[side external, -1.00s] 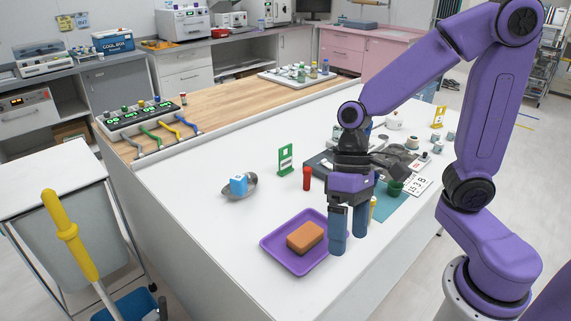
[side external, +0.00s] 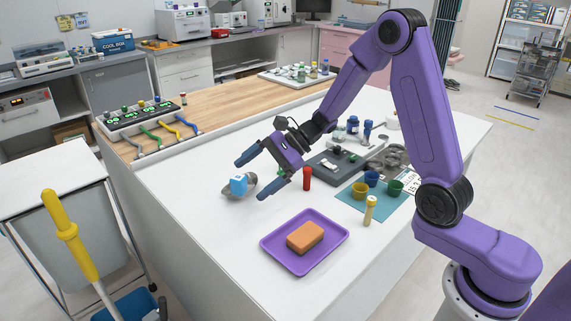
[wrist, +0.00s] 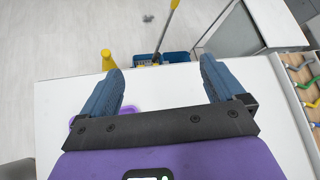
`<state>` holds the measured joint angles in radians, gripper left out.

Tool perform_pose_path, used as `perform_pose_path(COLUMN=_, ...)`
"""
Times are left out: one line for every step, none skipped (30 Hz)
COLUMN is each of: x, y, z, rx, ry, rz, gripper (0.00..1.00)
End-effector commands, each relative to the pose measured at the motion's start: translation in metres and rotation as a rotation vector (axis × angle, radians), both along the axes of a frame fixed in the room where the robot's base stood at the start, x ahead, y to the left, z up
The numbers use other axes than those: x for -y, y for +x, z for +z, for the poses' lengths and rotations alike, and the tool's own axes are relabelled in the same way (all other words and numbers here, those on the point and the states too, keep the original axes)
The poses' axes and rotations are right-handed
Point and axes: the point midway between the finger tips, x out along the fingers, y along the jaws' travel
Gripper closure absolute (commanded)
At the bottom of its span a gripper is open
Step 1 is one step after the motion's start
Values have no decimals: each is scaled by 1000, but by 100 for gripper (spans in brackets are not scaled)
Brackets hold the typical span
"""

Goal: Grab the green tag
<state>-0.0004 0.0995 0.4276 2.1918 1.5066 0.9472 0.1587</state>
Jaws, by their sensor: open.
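The green tag is almost wholly hidden behind my gripper in the side external view; only a small green bit (side external: 281,171) shows by the fingers. The tag does not show in the wrist view. My gripper (side external: 250,180) is open, with its two blue fingers spread wide and pointing left and down above the table. Nothing is between the fingers in the wrist view (wrist: 160,72). How far the gripper is from the tag I cannot tell.
A red cylinder (side external: 307,178) stands just right of the fingers. A blue block (side external: 238,184) sits on a metal dish to their left. A purple tray (side external: 276,257) with an orange block (side external: 305,237) is in front. Cups (side external: 360,190) and a yellow vial (side external: 370,211) stand right.

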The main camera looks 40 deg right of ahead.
Motion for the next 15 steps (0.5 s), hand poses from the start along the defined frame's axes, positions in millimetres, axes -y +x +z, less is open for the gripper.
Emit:
perform_pose_path(x=11, y=12, z=-4, rx=-18, ry=27, rz=-82, gripper=4)
perform_pose_path(x=18, y=19, z=-5, rx=-25, ry=43, rz=-130, gripper=4)
perform_pose_path(x=28, y=28, z=-7, rx=-35, ry=64, rz=-194, gripper=4)
perform_pose_path(x=35, y=34, z=-9, rx=-41, ry=81, rz=-240, gripper=4)
perform_pose_path(x=44, y=40, z=-11, rx=-49, ry=97, rz=-289, gripper=4)
perform_pose_path(x=55, y=47, z=-13, rx=-57, ry=119, rz=-352, gripper=4)
perform_pose_path(x=64, y=52, z=-15, rx=-63, ry=134, rz=-401, gripper=4)
perform_pose_path(x=73, y=57, z=-17, rx=-68, ry=152, rz=-449, gripper=4)
perform_pose_path(x=85, y=63, z=-20, rx=-76, ry=173, rz=-512, gripper=4)
perform_pose_path(x=96, y=66, z=-22, rx=-80, ry=190, rz=-562, gripper=4)
perform_pose_path(x=105, y=70, z=-25, rx=-85, ry=207, rz=-609, gripper=4)
perform_pose_path(x=119, y=73, z=-28, rx=-89, ry=229, rz=-673, gripper=4)
perform_pose_path(x=130, y=75, z=-30, rx=-93, ry=245, rz=-722, gripper=4)
perform_pose_path(x=141, y=77, z=-33, rx=-96, ry=262, rz=-771, gripper=4)
perform_pose_path(x=156, y=78, z=-37, rx=-99, ry=284, rz=-834, gripper=4)
